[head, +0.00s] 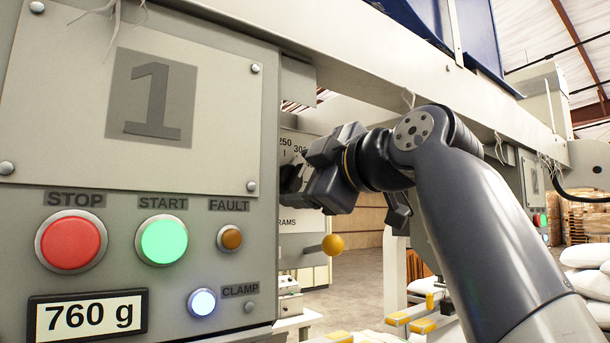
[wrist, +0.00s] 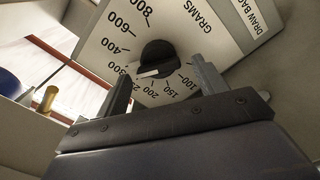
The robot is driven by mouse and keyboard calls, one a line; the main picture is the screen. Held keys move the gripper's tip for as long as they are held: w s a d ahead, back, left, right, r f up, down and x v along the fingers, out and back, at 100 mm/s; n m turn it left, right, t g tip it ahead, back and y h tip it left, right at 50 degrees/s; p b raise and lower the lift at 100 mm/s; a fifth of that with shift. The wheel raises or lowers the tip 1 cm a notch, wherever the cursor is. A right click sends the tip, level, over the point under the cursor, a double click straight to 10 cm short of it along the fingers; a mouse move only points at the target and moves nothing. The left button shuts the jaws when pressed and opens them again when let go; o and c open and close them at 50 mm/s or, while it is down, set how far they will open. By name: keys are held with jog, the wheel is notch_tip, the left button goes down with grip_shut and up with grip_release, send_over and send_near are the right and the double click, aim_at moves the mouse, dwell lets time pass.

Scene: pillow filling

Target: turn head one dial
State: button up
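The dial is a round black knob (wrist: 158,52) with a white pointer mark, on a pale plate marked GRAMS (wrist: 205,20). My gripper (wrist: 158,72) is open, one finger on each side of the knob in the picture. I cannot tell whether the fingers reach around it or touch it. In the head view my gripper (head: 291,180) is at the dial plate (head: 293,143), its tips and the knob largely hidden.
The front control panel (head: 210,130), marked 1, has a red STOP button (head: 71,242), a green START button (head: 162,241) and a 760 g display (head: 88,316). A yellow ball-ended lever (head: 332,244) sits just below my gripper. White sacks (head: 588,256) lie at right.

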jog(key=b+v, duration=0.2)
jog(key=v, duration=0.9)
jog(key=shift+b, duration=0.35)
jog(key=shift+w, duration=0.2)
jog(key=p+x, duration=0.2)
jog(key=x, duration=0.8)
jog(key=shift+w+a+p, duration=0.25)
jog(key=shift+a+p, duration=0.05)
jog(key=shift+p, duration=0.05)
dwell(0.3)
